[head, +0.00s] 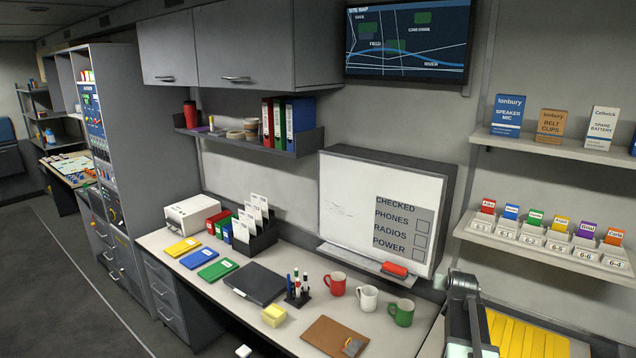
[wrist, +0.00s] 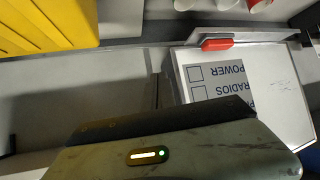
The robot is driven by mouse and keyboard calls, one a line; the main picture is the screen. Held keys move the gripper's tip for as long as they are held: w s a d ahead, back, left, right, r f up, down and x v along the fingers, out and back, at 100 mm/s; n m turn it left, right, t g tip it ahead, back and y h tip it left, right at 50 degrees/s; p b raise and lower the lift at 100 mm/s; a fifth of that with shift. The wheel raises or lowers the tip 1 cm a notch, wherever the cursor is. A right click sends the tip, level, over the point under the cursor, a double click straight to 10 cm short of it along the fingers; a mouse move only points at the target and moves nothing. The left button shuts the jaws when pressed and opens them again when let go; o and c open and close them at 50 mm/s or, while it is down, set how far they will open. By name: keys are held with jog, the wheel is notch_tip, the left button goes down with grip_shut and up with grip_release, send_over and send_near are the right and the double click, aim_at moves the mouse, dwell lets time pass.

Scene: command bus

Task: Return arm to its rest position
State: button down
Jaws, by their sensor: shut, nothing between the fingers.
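My arm (head: 466,312) is folded up at the lower right of the head view, in front of the counter's right end. In the wrist view my gripper (wrist: 158,90) shows as dark narrow fingers beyond a grey-green housing with a small lit strip. The fingers are together and hold nothing. The wrist picture is upside down; the whiteboard (wrist: 250,85) and its red eraser (wrist: 217,44) lie beyond the gripper. The gripper's fingers are not clear in the head view.
A yellow ribbed tray (head: 525,338) lies right of my arm, also seen in the wrist view (wrist: 45,22). Left of the arm are a green mug (head: 402,313), a white mug (head: 367,298) and a clipboard (head: 334,337). Floor is free at left.

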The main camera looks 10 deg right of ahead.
jog(key=a+f+n+g+y+b, duration=0.1)
jog(key=a+f, duration=0.2)
jog(key=a, duration=0.7)
jog(key=a+f+n+y+b, duration=0.2)
jog(key=a+f, duration=0.2)
jog(key=a, duration=0.6)
jog(key=a+f+n+g+y+b, duration=0.1)
jog(key=a+f, duration=0.2)
jog(key=a, duration=0.6)
jog(key=s+a+f+n+g+y+b, duration=0.1)
jog(key=s+a+f+n+g+b, duration=0.3)
jog(key=s+a, duration=0.6)
jog(key=s+f+m+g+p, duration=0.2)
jog(key=s+g, duration=0.1)
jog(key=s, duration=0.6)
jog(key=shift+s+a+f+m+g, duration=0.2)
jog(key=shift+s+f+m+g, duration=0.05)
jog(key=shift+s+m+g, duration=0.05)
